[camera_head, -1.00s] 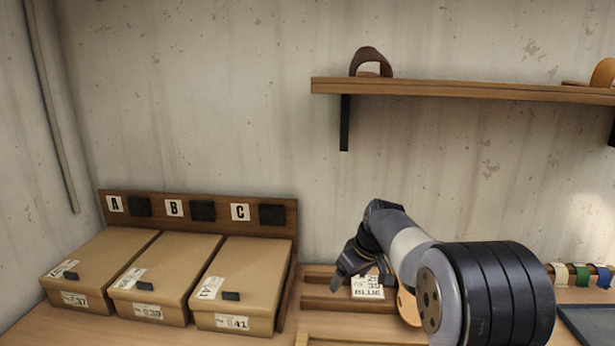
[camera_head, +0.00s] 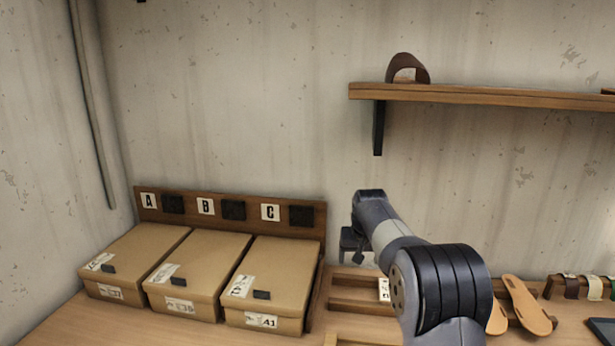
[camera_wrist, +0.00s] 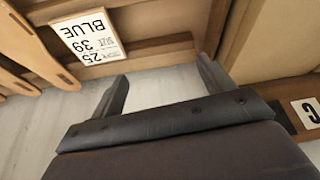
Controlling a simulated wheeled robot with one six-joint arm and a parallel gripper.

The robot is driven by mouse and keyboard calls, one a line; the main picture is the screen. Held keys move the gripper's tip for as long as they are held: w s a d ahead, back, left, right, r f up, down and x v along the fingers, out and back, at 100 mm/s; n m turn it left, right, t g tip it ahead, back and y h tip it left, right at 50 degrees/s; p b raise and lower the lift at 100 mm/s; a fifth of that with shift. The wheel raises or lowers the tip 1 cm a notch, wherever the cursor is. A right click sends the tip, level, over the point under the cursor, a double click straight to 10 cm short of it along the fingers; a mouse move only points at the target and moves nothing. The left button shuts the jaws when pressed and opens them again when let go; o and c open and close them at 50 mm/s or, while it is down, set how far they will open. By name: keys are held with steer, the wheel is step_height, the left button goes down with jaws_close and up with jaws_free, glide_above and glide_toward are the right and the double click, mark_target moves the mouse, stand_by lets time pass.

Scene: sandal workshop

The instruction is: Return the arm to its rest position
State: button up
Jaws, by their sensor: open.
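My arm (camera_head: 440,285) rises from the lower right of the head view and bends toward the wall. My gripper is mostly hidden behind the arm's end there. In the wrist view my gripper (camera_wrist: 165,85) is open, its two dark fingers spread with nothing between them. Beyond the fingers lie a wooden rack and a white card (camera_wrist: 88,36) reading "25", "39" and "BLUE". The fingers look apart from the card and the rack.
Three cardboard boxes (camera_head: 268,284) stand at left under a board marked A, B and C (camera_head: 270,212). A wooden shelf (camera_head: 480,95) with a brown strap piece (camera_head: 407,68) hangs above. Tan soles (camera_head: 525,305) and a strap rack (camera_head: 585,287) lie right of my arm.

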steer(key=shift+w+a+m, duration=0.45)
steer(key=shift+w+m, duration=0.15)
steer(key=shift+w, duration=0.15)
steer(key=shift+r, duration=0.1)
